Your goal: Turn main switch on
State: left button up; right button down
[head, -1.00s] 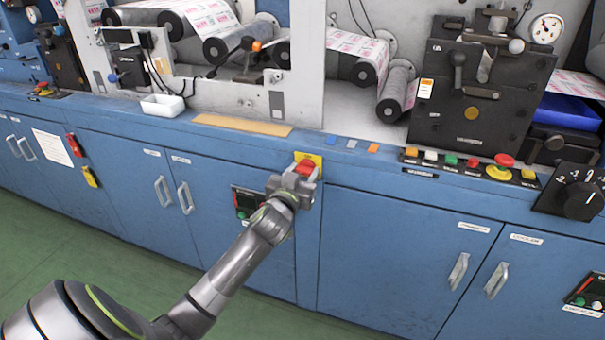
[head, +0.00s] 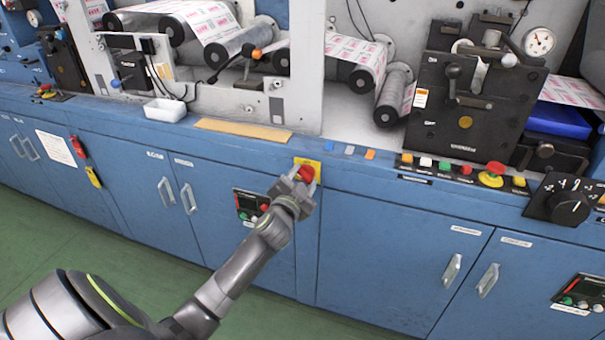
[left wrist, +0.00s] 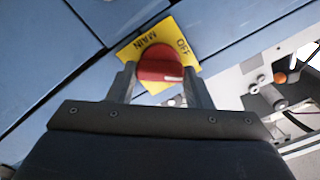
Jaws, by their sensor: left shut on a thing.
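The main switch is a red round knob (head: 307,173) on a yellow plate (head: 315,162) at the top edge of the blue cabinet. In the left wrist view the knob (left wrist: 158,66) has a white mark on its lower right side. The plate (left wrist: 182,42) reads MAIN and OFF there; any other lettering is hidden. My left gripper (head: 305,178) is shut on the knob, with one finger on each side of it in the left wrist view (left wrist: 160,82). My right gripper is not in view.
A small panel (head: 250,205) with red and green buttons is just left of the gripper. A row of coloured buttons (head: 465,169) and a black dial (head: 568,205) are to the right. A white tray (head: 165,110) stands on the ledge.

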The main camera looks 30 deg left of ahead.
pick_arm(q)
jog(key=m+p, duration=0.2)
jog(key=m, duration=0.4)
jog(key=shift+p, duration=0.35)
jog(key=m, duration=0.2)
jog(key=shift+f+m+p, duration=0.1)
jog(key=shift+m+p, duration=0.2)
jog(key=shift+p, duration=0.05)
jog(key=shift+d+f+m, duration=0.1)
jog(key=shift+m, duration=0.5)
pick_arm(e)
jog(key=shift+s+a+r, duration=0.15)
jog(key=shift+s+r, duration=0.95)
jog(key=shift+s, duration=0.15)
pick_arm(q)
jog(key=shift+m, duration=0.3)
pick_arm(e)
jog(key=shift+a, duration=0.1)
pick_arm(q)
jog(key=o, duration=1)
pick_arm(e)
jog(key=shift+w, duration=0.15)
